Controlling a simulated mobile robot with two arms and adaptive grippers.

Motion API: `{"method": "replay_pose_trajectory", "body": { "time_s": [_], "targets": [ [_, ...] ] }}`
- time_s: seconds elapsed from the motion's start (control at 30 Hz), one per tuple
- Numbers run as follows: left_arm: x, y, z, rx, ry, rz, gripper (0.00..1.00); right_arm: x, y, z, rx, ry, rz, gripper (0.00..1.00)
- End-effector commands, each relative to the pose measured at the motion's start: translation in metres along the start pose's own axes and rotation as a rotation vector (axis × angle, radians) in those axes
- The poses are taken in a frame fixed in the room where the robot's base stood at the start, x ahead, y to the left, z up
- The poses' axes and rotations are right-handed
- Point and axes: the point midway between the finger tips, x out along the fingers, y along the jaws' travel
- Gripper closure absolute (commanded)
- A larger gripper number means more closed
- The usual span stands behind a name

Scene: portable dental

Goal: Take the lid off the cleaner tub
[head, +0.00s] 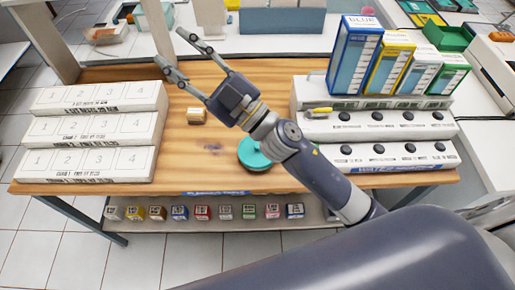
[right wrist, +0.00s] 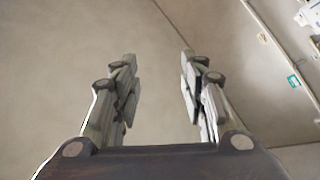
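A round teal lid-like disc (head: 254,154) sits on the wooden table, partly behind my right arm's wrist. I take it for the top of the cleaner tub; what is under it is hidden in the head view. My right gripper (head: 186,53) is raised above the table, beyond and to the left of the teal disc, with its fingers spread and nothing between them. In the right wrist view the right gripper (right wrist: 158,80) shows two parted fingers against a plain beige surface. The left gripper is not in view.
A small tan block (head: 196,116) lies on the wooden table (head: 200,170). White numbered boxes (head: 92,131) are stacked at left. White units with black knobs (head: 390,123) stand at right, with upright coloured boxes (head: 357,58) on top. Small coloured boxes (head: 203,212) line a lower shelf.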

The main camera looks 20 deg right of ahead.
Motion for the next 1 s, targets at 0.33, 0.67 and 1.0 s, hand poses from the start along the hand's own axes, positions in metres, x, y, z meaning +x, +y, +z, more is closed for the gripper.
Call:
{"method": "replay_pose_trajectory", "body": {
  "time_s": [0.33,0.67,1.0],
  "targets": [
    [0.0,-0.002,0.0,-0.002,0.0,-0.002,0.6,-0.014,-0.139,-0.027,-0.27,0.322,-0.789,0.6],
    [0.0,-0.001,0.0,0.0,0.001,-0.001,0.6,-0.113,-0.14,0.102,-0.536,-0.031,-1.596,0.6],
    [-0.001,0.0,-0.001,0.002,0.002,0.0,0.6,-0.179,-0.017,0.178,-0.669,-0.686,-1.96,0.6]
  ]
}}
